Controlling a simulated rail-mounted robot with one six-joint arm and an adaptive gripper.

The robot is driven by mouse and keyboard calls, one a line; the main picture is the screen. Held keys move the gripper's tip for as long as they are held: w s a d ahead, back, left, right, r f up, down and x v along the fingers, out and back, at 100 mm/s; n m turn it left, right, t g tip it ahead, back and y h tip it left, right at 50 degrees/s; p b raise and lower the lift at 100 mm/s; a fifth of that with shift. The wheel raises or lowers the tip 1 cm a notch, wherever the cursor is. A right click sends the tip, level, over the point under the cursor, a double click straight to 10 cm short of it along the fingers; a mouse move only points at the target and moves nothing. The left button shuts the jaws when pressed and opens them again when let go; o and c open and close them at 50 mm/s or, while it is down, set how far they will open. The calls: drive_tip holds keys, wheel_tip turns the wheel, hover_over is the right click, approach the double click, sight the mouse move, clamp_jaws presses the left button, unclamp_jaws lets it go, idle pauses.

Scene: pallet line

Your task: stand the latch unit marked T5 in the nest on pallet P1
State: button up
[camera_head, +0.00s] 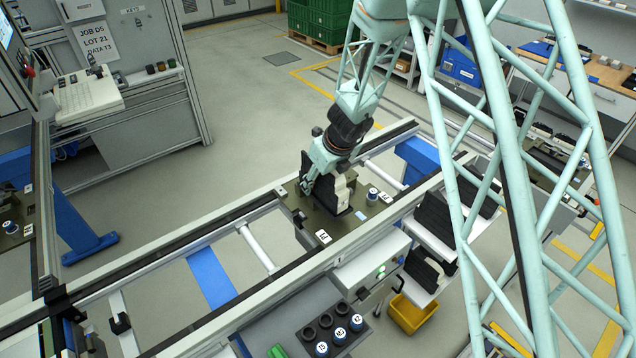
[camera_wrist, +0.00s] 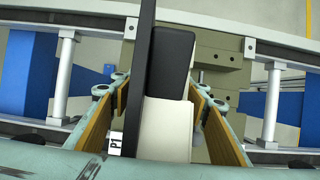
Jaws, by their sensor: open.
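My gripper (camera_head: 322,178) reaches down over an olive pallet on the rail line. In the wrist view my gripper (camera_wrist: 158,100) is open, with a tan-padded finger on each side of a block-like unit that has a dark part (camera_wrist: 171,60) and a white part (camera_wrist: 163,130). This unit also shows in the head view (camera_head: 343,190), upright on the pallet. I cannot read a T5 mark on it. A P1 label (camera_wrist: 115,143) shows beside it in the wrist view, marking the pallet (camera_wrist: 222,80). The nest is hidden under the unit and fingers. Contact with the fingers cannot be told.
A blue-banded cylinder (camera_head: 372,196) stands on the pallet's right part. A dark tray (camera_head: 338,344) of cylinders lies in front. Dark block units (camera_head: 433,215) sit on side shelves. A yellow bin (camera_head: 412,313) is below. The rail to the pallet's left is clear.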

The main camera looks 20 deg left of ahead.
sight(324, 179)
drive_tip(key=shift+r, duration=0.15)
drive_tip(key=shift+d+r+p, duration=0.15)
drive_tip(key=shift+r+p, duration=0.15)
drive_tip(key=shift+r, duration=0.25)
drive_tip(key=shift+p+v, duration=1.4)
drive_tip(key=shift+v, duration=4.05)
drive_tip(key=shift+s+d, duration=0.1)
drive_tip(key=shift+d, duration=0.05)
